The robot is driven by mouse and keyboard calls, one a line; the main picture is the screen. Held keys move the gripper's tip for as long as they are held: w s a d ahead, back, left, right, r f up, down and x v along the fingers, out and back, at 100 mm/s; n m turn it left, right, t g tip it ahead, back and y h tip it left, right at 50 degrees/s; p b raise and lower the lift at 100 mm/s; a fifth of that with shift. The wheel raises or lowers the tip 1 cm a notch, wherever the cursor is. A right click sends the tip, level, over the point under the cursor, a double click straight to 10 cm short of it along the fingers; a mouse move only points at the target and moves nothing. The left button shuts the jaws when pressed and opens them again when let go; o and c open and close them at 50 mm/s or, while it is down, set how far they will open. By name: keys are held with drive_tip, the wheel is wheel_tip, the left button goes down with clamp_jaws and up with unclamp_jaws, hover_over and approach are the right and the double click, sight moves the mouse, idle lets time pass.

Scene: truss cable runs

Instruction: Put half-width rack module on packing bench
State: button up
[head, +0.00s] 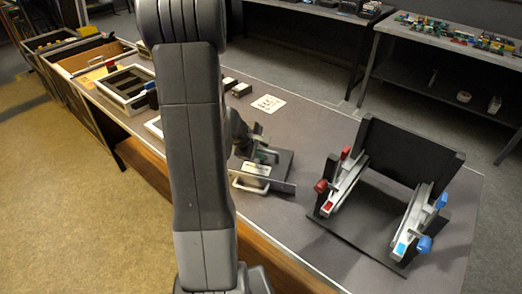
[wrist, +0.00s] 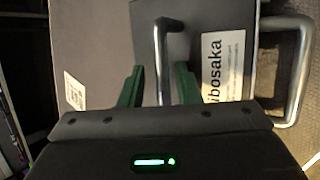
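The half-width rack module (head: 273,167) is a flat dark box with a pale front panel. It lies on the long grey-topped bench (head: 318,128), just right of my arm, which hides part of it. In the wrist view its lettered white label (wrist: 223,70) shows, with a thick metal handle (wrist: 303,75) at the right. My gripper (wrist: 158,80) has its green fingers apart, one on each side of a slimmer metal bar (wrist: 163,50) of the module. A gap shows beside the bar. My gripper (head: 262,154) is low over the module in the head view.
A black cradle with red and blue knobs (head: 385,180) stands to the right on the bench. A white-framed tray (head: 125,88), small dark blocks and a white card (head: 268,103) lie farther left and back. A table (head: 460,38) with small parts stands behind.

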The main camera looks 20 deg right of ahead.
drive_tip(key=shift+s, duration=0.1)
drive_tip(key=p+v, duration=0.3)
drive_tip(key=v, duration=0.9)
drive_tip(key=b+x, duration=0.3)
drive_tip(key=x, duration=0.9)
drive_tip(key=shift+f, duration=0.2)
drive_tip(key=shift+r+p, duration=0.4)
drive_tip(key=shift+r, duration=0.65)
